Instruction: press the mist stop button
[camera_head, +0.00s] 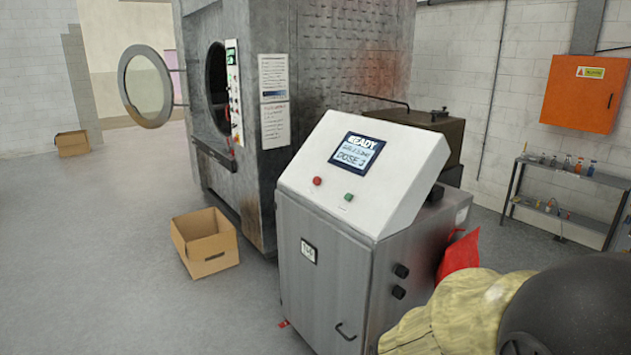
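A white sloped console (330,215) stands on a grey metal cabinet in the middle. Its screen (356,151) reads READY and DOSE 3. Below the screen are a red button (317,181) at left and a green button (348,197) at right. A narrow control panel (235,100) with small coloured buttons is on the washer (310,60) behind. No label reading mist stop is legible, so I cannot tell which button it is. My gripper is not in view.
The washer's round door (146,86) stands open. An open cardboard box (205,243) sits on the floor left of the console. A dark rounded form (575,310) and a beige lumpy thing (455,315) fill the lower right.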

